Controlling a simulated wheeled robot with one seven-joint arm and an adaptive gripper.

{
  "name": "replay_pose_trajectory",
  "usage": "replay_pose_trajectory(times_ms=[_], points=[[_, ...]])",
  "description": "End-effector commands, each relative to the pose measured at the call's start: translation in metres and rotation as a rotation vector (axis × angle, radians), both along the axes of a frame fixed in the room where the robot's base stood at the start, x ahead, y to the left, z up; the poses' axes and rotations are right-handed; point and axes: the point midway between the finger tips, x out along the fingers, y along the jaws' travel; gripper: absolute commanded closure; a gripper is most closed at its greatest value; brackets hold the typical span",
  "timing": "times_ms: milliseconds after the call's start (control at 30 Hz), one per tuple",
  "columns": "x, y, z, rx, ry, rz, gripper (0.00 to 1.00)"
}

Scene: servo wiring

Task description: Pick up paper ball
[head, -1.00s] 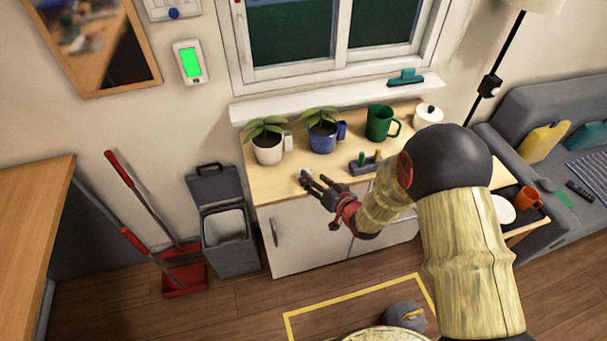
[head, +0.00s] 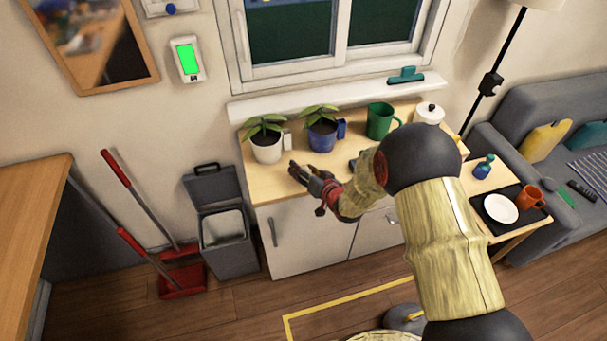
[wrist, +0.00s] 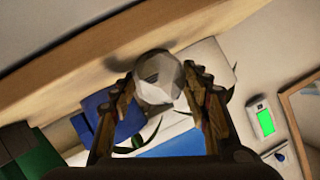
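The paper ball (wrist: 160,78) is a pale, faceted crumple in the wrist view. It sits between the two fingertips of my gripper (wrist: 160,82), which close in on both its sides and appear to touch it. In the head view my gripper (head: 297,172) is low over the front left of the wooden cabinet top (head: 268,184), in front of the white plant pot. The ball cannot be made out there. I cannot tell whether it rests on the top or is just off it.
A white potted plant (head: 267,148), a blue potted plant (head: 322,136) and a green mug (head: 380,121) stand behind my gripper. An open grey bin (head: 222,230) stands left of the cabinet. A side table with a white plate (head: 500,209) is at right.

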Motion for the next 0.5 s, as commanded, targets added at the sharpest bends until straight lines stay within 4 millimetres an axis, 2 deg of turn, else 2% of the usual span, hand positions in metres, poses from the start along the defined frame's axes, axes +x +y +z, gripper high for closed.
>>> replay_pose_trajectory(times_ms=[267,500], points=[[-0.0002,-0.0001,-0.0001,0.000,0.000,0.000,0.71],[-0.0003,-0.0001,0.0006,0.000,0.000,0.000,0.71]])
